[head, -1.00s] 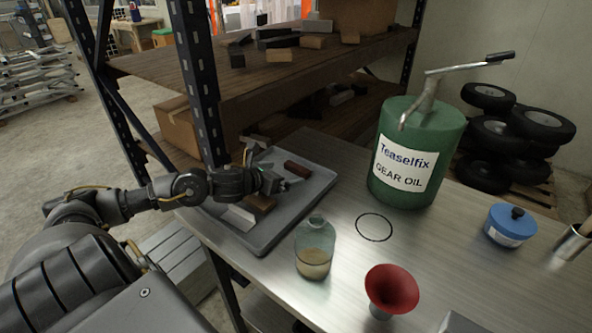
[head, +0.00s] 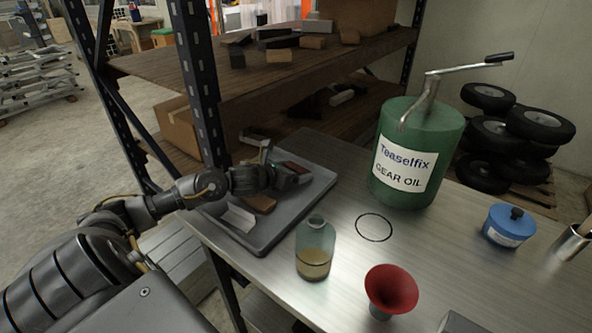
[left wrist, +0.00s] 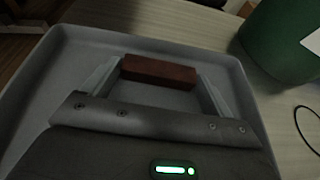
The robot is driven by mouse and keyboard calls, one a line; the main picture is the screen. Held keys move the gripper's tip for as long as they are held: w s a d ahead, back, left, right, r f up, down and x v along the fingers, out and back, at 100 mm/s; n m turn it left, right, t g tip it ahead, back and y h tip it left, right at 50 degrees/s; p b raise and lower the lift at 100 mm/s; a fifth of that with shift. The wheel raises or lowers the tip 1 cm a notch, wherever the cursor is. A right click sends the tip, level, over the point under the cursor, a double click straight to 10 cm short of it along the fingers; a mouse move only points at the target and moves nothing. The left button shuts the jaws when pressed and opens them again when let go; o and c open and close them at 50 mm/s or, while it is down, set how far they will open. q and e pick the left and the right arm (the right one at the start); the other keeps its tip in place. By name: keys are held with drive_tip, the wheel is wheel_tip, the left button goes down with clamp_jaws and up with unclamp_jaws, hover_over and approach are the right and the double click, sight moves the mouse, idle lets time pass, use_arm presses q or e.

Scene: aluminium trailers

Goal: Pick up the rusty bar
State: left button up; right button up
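The rusty bar (head: 296,167) is a short red-brown block lying in the grey tray (head: 290,226) on the bench. In the left wrist view the bar (left wrist: 158,71) lies crosswise ahead of my left gripper (left wrist: 158,70). The gripper's fingers are spread wide, with one tip near each end of the bar; I cannot tell whether they touch it. In the head view my left gripper (head: 290,172) is over the tray at the bar, hiding part of it. My right gripper is not in view.
A glass bottle (head: 315,250), a red funnel (head: 391,290), a green gear oil drum (head: 418,150) and a blue tin (head: 509,226) stand on the bench. A shelf post (head: 200,90) rises behind my arm.

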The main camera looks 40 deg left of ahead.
use_arm(q)
drive_tip(key=c, duration=0.7)
drive_tip(key=shift+r, duration=0.1)
drive_tip(key=shift+c, duration=0.3)
drive_tip(key=shift+r+p, duration=0.3)
drive_tip(key=shift+r, duration=0.1)
wheel_tip(320, 180, up, 3)
drive_tip(key=shift+a+f+p, duration=0.1)
drive_tip(key=shift+f+p, duration=0.1)
drive_tip(key=shift+p, duration=0.55)
drive_tip(key=s+d+r+p, duration=0.2)
drive_tip(key=s+r, duration=0.2)
drive_tip(key=s, duration=0.2)
drive_tip(key=s+d+r+p, duration=0.2)
drive_tip(key=s+r, duration=0.3)
drive_tip(key=s, duration=0.2)
drive_tip(key=shift+s+r+p, duration=0.2)
drive_tip(key=shift+r+p, duration=0.05)
drive_tip(key=shift+p, duration=0.05)
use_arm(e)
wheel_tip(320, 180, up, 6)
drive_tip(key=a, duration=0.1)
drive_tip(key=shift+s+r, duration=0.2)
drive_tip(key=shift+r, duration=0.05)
